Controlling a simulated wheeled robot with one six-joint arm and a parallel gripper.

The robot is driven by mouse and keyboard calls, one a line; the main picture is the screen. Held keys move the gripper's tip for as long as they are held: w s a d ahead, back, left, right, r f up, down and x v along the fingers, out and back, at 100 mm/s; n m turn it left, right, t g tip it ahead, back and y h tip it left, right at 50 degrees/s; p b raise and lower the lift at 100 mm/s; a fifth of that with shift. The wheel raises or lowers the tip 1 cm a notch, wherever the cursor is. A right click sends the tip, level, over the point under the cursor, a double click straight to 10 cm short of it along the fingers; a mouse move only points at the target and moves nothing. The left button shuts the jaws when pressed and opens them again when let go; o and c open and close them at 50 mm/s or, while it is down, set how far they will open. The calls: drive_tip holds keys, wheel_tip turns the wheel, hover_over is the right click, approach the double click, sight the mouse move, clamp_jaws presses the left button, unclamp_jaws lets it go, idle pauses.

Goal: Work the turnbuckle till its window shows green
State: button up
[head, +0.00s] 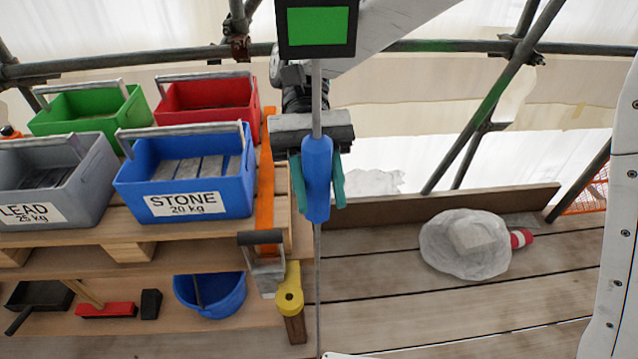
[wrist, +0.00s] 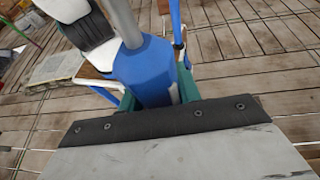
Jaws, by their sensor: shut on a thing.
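The turnbuckle's blue body (head: 317,178) hangs upright on a thin grey rod in the middle of the head view. Above it, the window (head: 318,26) in a black frame shows green. My gripper (head: 318,182) is shut on the blue body, with a teal finger on either side of it. In the wrist view the blue body (wrist: 146,72) stands between the teal fingers, with the grey rod rising from its top. The lower parts of the fingers are mostly hidden there behind the gripper's own plate.
At left, a wooden shelf holds a blue STONE crate (head: 185,178), a grey LEAD crate (head: 60,185), and green and red crates. A white bag (head: 465,245) lies on the planks at right. Scaffold tubes (head: 490,110) cross behind. The planks between are clear.

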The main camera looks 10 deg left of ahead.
drive_tip(key=shift+n+h, duration=0.3)
drive_tip(key=o, duration=1)
drive_tip(key=shift+c, duration=0.2)
